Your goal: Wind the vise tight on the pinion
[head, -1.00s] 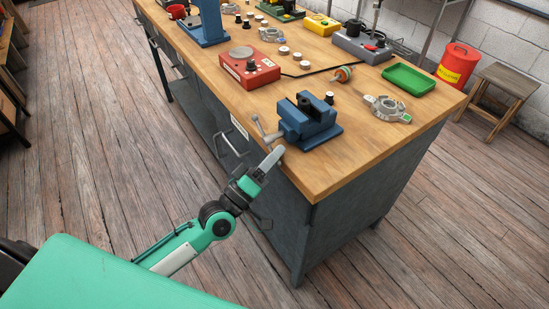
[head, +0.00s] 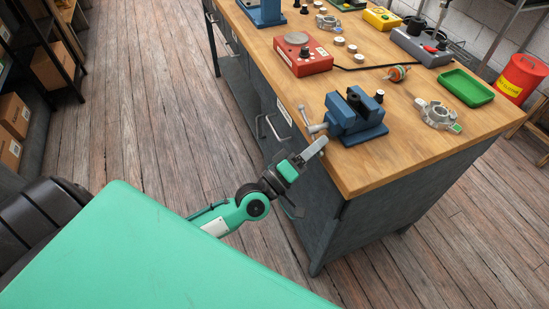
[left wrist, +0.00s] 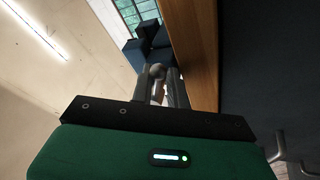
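The blue vise (head: 352,118) stands on the bench near its front corner, with its grey handle (head: 312,124) sticking out over the front edge. A small dark piece (head: 355,98) shows at the jaws; I cannot tell whether it is the pinion or how tightly it sits. My left gripper (head: 315,147) is just below and in front of the handle at the bench edge. In the left wrist view its two fingers (left wrist: 162,88) are apart, with the handle's round knob (left wrist: 157,70) just beyond them and the dark vise (left wrist: 148,46) behind. My right gripper is out of view.
The wooden bench top (head: 400,165) is clear in front of the vise. A grey metal bracket (head: 438,114), green tray (head: 466,88), orange-and-metal rotor part (head: 397,73) and red box (head: 303,58) lie around it. Drawer handles (head: 268,128) stick out below the bench edge.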

